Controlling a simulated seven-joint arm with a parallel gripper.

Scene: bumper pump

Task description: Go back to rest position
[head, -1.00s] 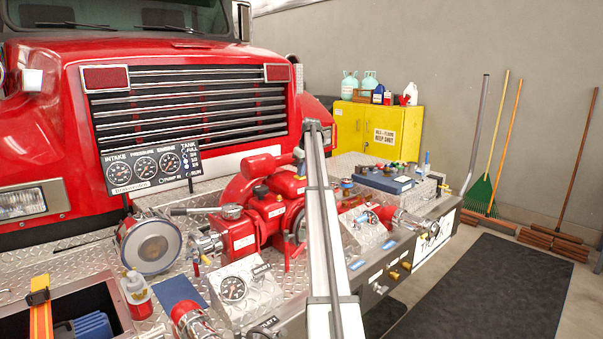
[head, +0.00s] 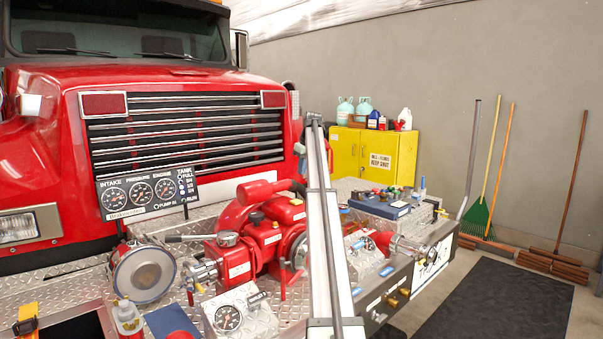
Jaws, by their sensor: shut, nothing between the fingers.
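A long pale beam with a dark strip, seemingly part of my own body, rises through the middle of the picture and hides part of the pump's right side. My gripper is not seen in the head view.
A round lamp (head: 143,274) and a small gauge box (head: 238,312) stand on the bumper's near left. A blue-topped box (head: 378,207) sits at its right end. A yellow cabinet (head: 375,155) and several long-handled tools stand by the wall. A dark mat (head: 492,300) lies on the floor.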

